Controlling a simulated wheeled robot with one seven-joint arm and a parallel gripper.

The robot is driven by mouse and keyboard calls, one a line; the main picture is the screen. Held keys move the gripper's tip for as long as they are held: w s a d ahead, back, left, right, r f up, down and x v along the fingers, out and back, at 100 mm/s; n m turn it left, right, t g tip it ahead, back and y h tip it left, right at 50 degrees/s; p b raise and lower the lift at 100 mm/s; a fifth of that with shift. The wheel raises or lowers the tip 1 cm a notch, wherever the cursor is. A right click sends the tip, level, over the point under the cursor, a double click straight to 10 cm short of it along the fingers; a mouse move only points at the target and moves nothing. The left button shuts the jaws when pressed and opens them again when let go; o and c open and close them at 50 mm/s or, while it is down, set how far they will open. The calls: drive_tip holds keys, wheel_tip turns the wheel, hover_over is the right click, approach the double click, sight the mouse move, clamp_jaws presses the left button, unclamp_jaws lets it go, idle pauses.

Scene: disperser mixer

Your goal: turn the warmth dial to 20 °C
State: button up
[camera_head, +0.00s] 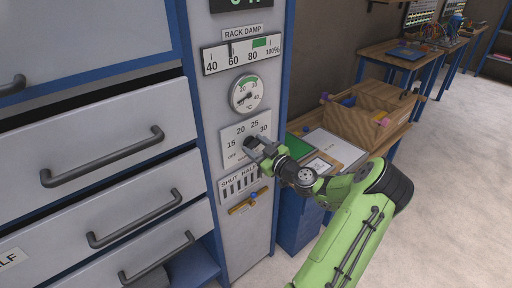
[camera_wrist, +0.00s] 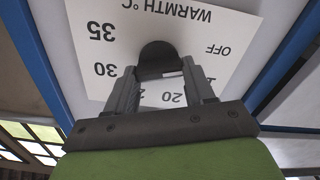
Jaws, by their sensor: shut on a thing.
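The plate shows upside down in the wrist view (camera_wrist: 95,65), with WARMTH °C, OFF, 20, 30 and 35 readable. Its dark round knob (camera_wrist: 157,52) sits between the fingers of my gripper (camera_wrist: 158,76), which is shut on it. In the head view my gripper (camera_head: 257,149) covers most of the knob. A small pale mark shows at the knob's edge on the side of the 20; its exact setting is unclear.
A round thermometer gauge (camera_head: 246,94) and a RACK DAMP scale (camera_head: 241,55) are above the dial. Below is a SHUT/HALF slot plate (camera_head: 242,183) with a brass lever (camera_head: 248,202). Drawers with handles (camera_head: 103,157) are left; a bench with a wooden tray (camera_head: 350,128) is right.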

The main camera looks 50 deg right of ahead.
drive_tip(key=m, duration=0.3)
drive_tip(key=shift+r+m+b, duration=0.15)
drive_tip(key=shift+m+b, duration=0.15)
drive_tip(key=shift+m, duration=0.1)
drive_tip(key=m, duration=0.4)
drive_tip(key=shift+d, duration=0.15)
drive_tip(key=m+p, duration=0.1)
drive_tip(key=m, duration=0.4)
drive_tip(key=shift+d+r+p, duration=0.1)
drive_tip(key=shift+p, duration=0.2)
drive_tip(key=shift+d+m+p, duration=0.1)
drive_tip(key=shift+m+p, duration=0.8)
drive_tip(key=shift+m, duration=1.3)
drive_tip(key=o, duration=0.9)
drive_tip(key=shift+o, duration=0.7)
drive_tip(key=shift+f, duration=0.3)
